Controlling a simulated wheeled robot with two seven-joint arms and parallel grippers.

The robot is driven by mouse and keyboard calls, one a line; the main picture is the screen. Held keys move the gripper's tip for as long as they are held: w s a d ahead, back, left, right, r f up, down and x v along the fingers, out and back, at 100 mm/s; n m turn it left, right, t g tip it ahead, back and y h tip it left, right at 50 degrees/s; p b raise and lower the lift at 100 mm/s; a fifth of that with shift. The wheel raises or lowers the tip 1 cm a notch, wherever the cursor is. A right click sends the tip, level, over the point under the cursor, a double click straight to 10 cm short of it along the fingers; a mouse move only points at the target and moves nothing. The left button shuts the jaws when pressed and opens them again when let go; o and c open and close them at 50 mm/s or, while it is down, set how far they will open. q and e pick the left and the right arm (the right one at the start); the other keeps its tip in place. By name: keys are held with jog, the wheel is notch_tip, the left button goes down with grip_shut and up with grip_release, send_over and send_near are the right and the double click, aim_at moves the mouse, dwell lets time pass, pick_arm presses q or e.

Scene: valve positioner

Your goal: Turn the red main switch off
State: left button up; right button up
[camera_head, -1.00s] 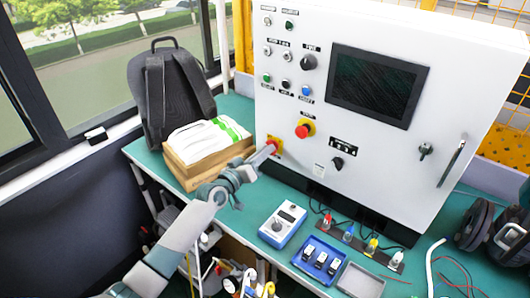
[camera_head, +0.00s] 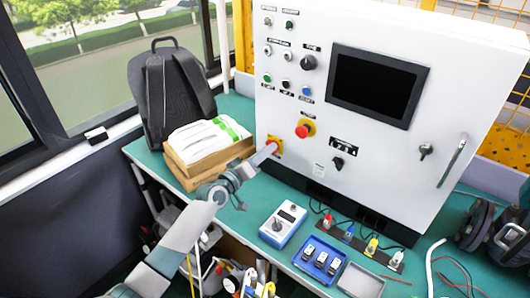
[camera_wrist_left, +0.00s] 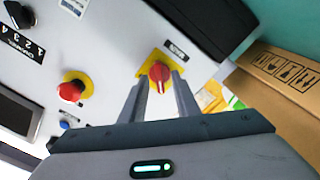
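The red main switch (camera_wrist_left: 158,74) sits on a yellow plate on the white cabinet's front. In the wrist view its grip points down the picture, slightly tilted. In the head view the yellow plate (camera_head: 276,141) shows at the cabinet's lower left, with the switch mostly hidden by my gripper. My left gripper (camera_wrist_left: 160,82) is at the switch, with one finger on each side of the red knob. The fingers stand apart, with a small gap to the knob; contact cannot be made out. It also shows in the head view (camera_head: 268,150). My right gripper is not in view.
A red emergency button (camera_head: 303,130) sits right of the switch. The dark screen (camera_head: 377,87) is above it. A cardboard box (camera_head: 210,160) with white packs stands close left of my gripper. A blue meter (camera_head: 283,225) and blue tray (camera_head: 320,259) lie on the green bench.

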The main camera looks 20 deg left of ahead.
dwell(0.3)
